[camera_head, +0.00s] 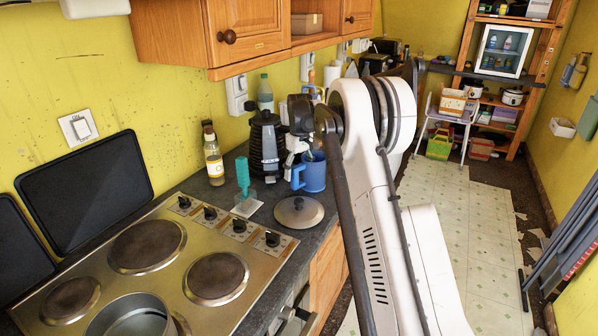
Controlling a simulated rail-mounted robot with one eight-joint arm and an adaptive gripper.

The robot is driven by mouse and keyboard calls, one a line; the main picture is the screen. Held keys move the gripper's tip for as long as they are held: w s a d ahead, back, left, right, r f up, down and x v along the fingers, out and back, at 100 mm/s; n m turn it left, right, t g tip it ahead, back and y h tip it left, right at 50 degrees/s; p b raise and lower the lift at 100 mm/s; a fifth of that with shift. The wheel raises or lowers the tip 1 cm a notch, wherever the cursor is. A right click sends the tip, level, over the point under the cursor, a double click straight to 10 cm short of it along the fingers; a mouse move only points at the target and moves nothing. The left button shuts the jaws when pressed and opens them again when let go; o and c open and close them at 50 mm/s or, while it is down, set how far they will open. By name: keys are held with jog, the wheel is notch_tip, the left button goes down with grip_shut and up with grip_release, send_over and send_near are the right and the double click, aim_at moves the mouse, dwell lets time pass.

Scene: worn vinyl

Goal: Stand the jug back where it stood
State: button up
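A blue jug (314,174) with its handle to the left is on the dark counter (334,212), just left of my white arm. It looks upright; I cannot tell whether its base touches the counter. My gripper (296,158) seems to be the dark and silver part just above and left of the jug, close to its handle. My arm partly covers that area, and the fingertips are too small to make out. I cannot tell whether the gripper is open or holds the jug.
A black coffee maker (264,145), a labelled bottle (214,160) and a teal brush (243,176) stand left of the jug. A pot lid (299,211) lies in front. The hob (186,262) carries a pot (130,318). Wooden cabinets (215,30) hang above.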

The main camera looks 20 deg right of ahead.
jog(key=shift+r, duration=0.15)
dwell(0.5)
jog(key=shift+r+p, duration=1.55)
jog(key=shift+r, duration=2.3)
notch_tip(320, 180, up, 12)
jog(key=shift+d, duration=0.15)
